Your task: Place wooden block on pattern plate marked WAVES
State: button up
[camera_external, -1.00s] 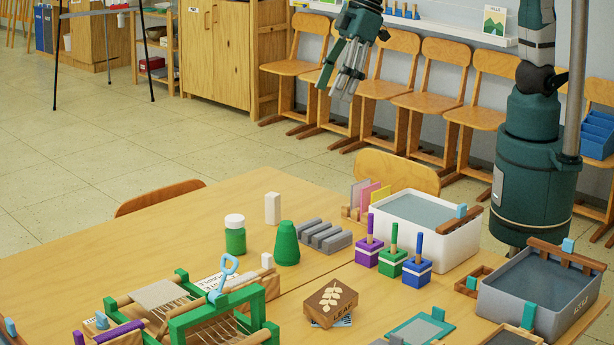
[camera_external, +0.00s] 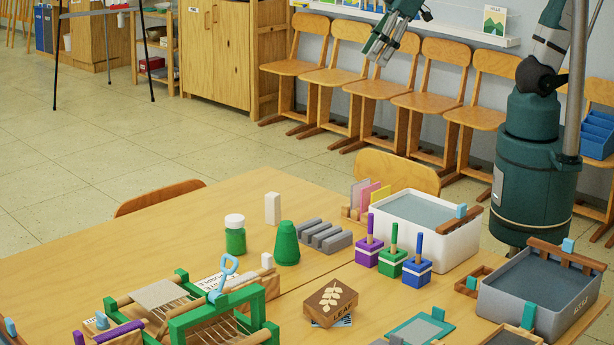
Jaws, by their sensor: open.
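The wooden block (camera_external: 331,300) is brown with a pale leaf picture on top and the word LEAF on its side. It sits on the near table, on top of a thin plate (camera_external: 343,321) of which only a blue-and-white patterned edge shows. I cannot read any WAVES marking on that plate. My gripper (camera_external: 380,57) is open and empty, high above and behind the table, in front of the wall chairs. It is well apart from the block.
A green loom frame (camera_external: 215,316) stands left of the block. A green cone (camera_external: 286,244), grey ridged blocks (camera_external: 324,235), stamps with upright handles (camera_external: 417,267), a white tub (camera_external: 458,247) and a grey tub (camera_external: 563,317) stand around. Bare tabletop lies at the left.

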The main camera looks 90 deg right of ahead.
aim_at(337, 300)
jog(key=s+d+f+m+t+h, duration=0.1)
jog(key=s+d+f+m, duration=0.1)
jog(key=s+d, duration=0.8)
jog(key=shift+s+d+f, duration=0.4)
jog(key=shift+s+f, duration=0.2)
jog(key=shift+f, duration=0.1)
jog(key=shift+o, duration=0.5)
dwell(1.0)
